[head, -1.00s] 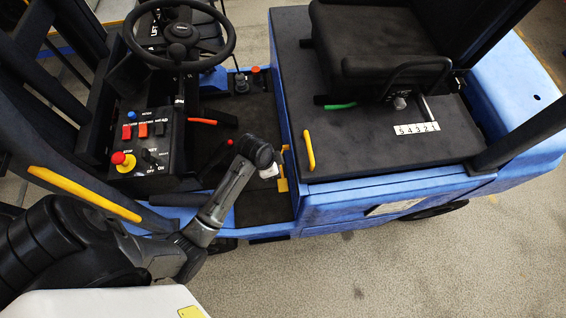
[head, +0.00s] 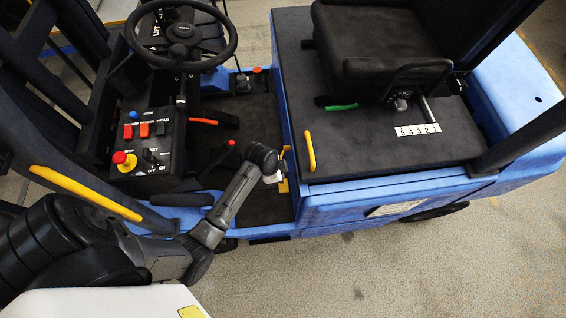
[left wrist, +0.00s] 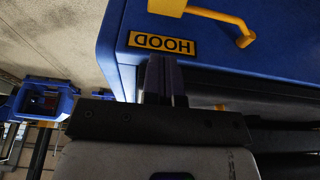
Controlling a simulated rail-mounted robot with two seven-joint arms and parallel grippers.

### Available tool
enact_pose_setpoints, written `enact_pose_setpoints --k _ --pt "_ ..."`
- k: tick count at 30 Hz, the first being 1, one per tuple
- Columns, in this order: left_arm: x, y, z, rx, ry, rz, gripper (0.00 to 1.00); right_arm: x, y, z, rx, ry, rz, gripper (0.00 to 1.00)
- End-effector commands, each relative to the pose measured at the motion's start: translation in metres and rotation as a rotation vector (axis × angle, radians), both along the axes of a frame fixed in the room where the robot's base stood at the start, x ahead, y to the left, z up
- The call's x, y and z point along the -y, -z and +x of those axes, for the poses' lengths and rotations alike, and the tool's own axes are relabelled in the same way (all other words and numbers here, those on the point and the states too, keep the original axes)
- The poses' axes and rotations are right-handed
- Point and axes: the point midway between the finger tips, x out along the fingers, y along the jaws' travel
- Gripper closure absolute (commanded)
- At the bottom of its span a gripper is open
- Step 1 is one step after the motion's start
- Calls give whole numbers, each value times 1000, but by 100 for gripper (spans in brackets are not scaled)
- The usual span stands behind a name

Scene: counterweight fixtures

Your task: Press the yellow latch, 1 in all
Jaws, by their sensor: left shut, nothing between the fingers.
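The yellow latch (head: 284,183) is on the side face of the blue seat box, facing the footwell. In the left wrist view the yellow latch (left wrist: 222,17) is an angled bar on the blue panel, beside a yellow and black HOOD label (left wrist: 161,43) that reads upside down. My left gripper (head: 276,176) is beside the latch in the head view, partly hidden by my wrist. In the left wrist view its fingers (left wrist: 164,78) are shut and empty, just short of the label and off to one side of the latch. Contact cannot be made out. My right gripper is out of view.
A yellow handle (head: 309,151) lies on top of the seat box, close to the latch. A control panel (head: 148,152) with a red knob, a steering wheel (head: 181,36) and red levers stand left. The seat (head: 385,45) is behind. Open floor (head: 400,275) lies in front.

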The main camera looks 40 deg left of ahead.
Motion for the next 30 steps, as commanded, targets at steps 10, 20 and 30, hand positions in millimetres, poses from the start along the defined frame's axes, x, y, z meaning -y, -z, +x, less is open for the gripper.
enact_pose_setpoints --k 10,20,30 --pt "12 61 14 -1 1 -2 100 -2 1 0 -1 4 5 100" --pt "11 93 13 -1 -1 -1 100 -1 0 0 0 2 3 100" --pt "11 97 13 1 1 1 100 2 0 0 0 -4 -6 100"
